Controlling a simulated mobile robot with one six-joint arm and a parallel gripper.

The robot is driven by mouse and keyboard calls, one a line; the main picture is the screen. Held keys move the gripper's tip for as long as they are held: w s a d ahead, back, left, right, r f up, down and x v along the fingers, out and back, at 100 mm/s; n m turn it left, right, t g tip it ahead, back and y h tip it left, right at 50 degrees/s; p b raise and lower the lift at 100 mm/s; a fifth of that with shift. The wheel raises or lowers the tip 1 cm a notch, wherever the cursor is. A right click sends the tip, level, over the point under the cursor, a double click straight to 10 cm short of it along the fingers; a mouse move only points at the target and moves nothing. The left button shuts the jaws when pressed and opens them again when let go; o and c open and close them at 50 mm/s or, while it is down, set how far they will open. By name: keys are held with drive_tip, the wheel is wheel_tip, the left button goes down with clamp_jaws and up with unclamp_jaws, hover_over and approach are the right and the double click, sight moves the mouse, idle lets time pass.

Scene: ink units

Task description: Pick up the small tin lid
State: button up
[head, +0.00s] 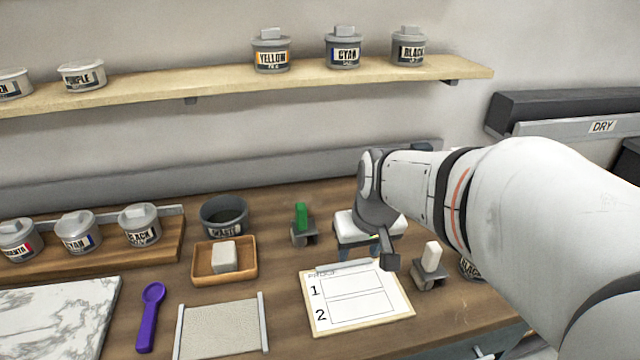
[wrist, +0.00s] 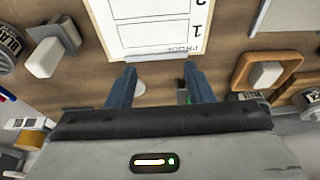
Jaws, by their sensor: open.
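No loose tin lid can be made out for certain. A small pale rounded thing (wrist: 138,88) shows between my fingers in the wrist view, partly hidden by my gripper; I cannot tell whether it is the lid. My gripper (wrist: 160,69) is open, with its two blue fingers apart and nothing held between the tips. In the head view my gripper (head: 360,252) hangs low over the table, just behind the proof board (head: 403,303). My arm and gripper body hide the table beneath them.
A green-topped block (head: 301,217) and a white-topped block (head: 431,256) stand either side of my gripper. The waste pot (head: 224,220) and a wooden tray (head: 197,277) are left. A black-labelled tin (head: 471,269) sits partly behind my arm. Lidded tins line the rack (head: 172,247).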

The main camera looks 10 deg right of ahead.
drive_tip(key=shift+t, duration=0.5)
drive_tip(key=w+d+f, duration=0.3)
drive_tip(key=w+f, duration=0.1)
drive_tip(key=w, duration=0.2)
drive_tip(key=w+d+f, duration=0.3)
drive_tip(key=w+f, duration=0.2)
drive_tip(key=w, duration=0.2)
drive_tip(key=w+d+f, duration=0.3)
drive_tip(key=w+f, duration=0.1)
drive_tip(key=w, duration=0.3)
drive_tip(key=shift+d+f, duration=0.4)
drive_tip(key=shift+c, duration=0.2)
clamp_jaws()
